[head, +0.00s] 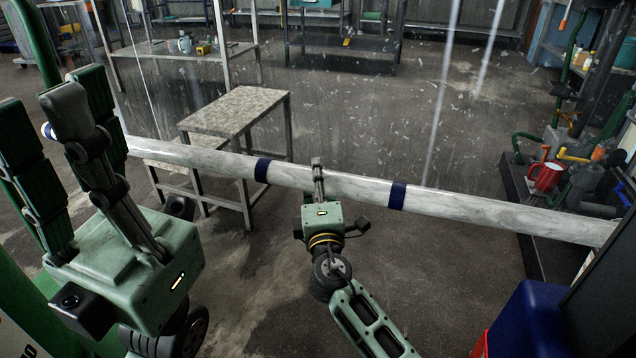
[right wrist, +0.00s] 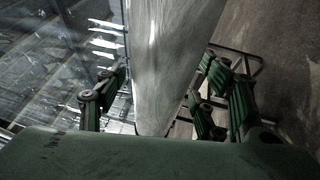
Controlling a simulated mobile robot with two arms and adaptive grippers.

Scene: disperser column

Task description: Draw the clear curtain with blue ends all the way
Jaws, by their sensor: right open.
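The clear curtain (head: 380,125) is a see-through, speckled sheet that hangs across the head view. Along its lower edge runs a pale, marbled bar (head: 480,208), with two dark blue bands (head: 262,170) and a blue left end (head: 47,131). My right gripper (head: 318,172) is at the bar between the two bands. In the right wrist view its open fingers (right wrist: 160,105) stand on both sides of the bar (right wrist: 170,60); I cannot tell whether they touch it. My left gripper (head: 55,100) is large in the left foreground, fingers extended upward, open and empty. It overlaps the bar's left part.
Behind the curtain stand a small table (head: 235,110) and a metal shelf table (head: 165,50). A blue bin (head: 527,325) stands at the lower right.

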